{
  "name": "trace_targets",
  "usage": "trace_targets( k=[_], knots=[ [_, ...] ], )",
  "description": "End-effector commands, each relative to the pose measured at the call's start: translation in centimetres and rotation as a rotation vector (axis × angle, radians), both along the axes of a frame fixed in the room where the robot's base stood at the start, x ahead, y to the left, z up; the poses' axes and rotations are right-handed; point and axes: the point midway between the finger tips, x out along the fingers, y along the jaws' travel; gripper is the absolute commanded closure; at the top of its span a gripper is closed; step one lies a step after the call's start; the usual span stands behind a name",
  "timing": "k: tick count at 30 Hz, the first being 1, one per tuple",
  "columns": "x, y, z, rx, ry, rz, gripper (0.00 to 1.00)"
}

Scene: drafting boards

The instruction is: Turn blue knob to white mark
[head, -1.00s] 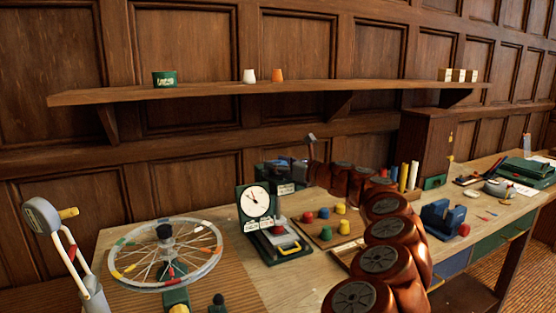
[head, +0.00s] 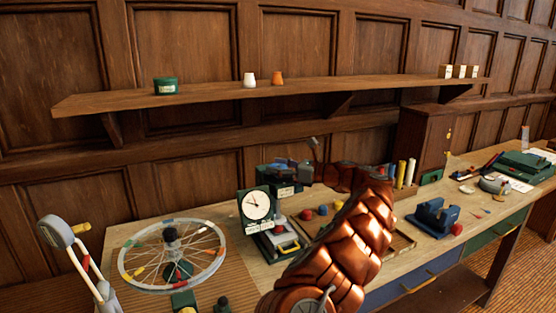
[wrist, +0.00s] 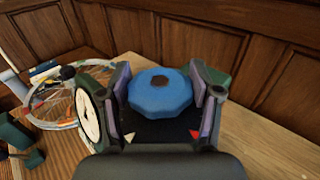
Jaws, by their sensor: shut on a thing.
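The blue knob (wrist: 160,96) is faceted, with a dark brown spot on its top. It sits on a black panel (wrist: 162,130) in the wrist view. My gripper (wrist: 160,84) has one finger on each side of the knob and is shut on it. A white mark (wrist: 130,137) shows on the panel at the knob's lower left, and a red mark (wrist: 194,134) at its lower right. I see no pointer on the knob that shows its setting. In the head view the dark knob box (head: 284,186) stands at the back of the bench, partly hidden.
A white dial gauge (head: 257,205) stands close to the box, with a spoked wheel (head: 172,240) further left. Coloured knobs (head: 322,209) and a blue vise-like block (head: 433,216) are to the right. The shelf (head: 330,88) runs above along the panelled wall.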

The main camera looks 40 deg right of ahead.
Motion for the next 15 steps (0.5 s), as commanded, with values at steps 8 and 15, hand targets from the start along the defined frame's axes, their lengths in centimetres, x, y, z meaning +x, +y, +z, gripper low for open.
trace_targets(
  k=[8,15],
  knots=[
    [-0.04,-0.27,0.67,-0.006,0.000,0.068,0.71],
    [0.00,-0.19,0.74,-0.007,-0.002,0.133,0.71]
  ],
)
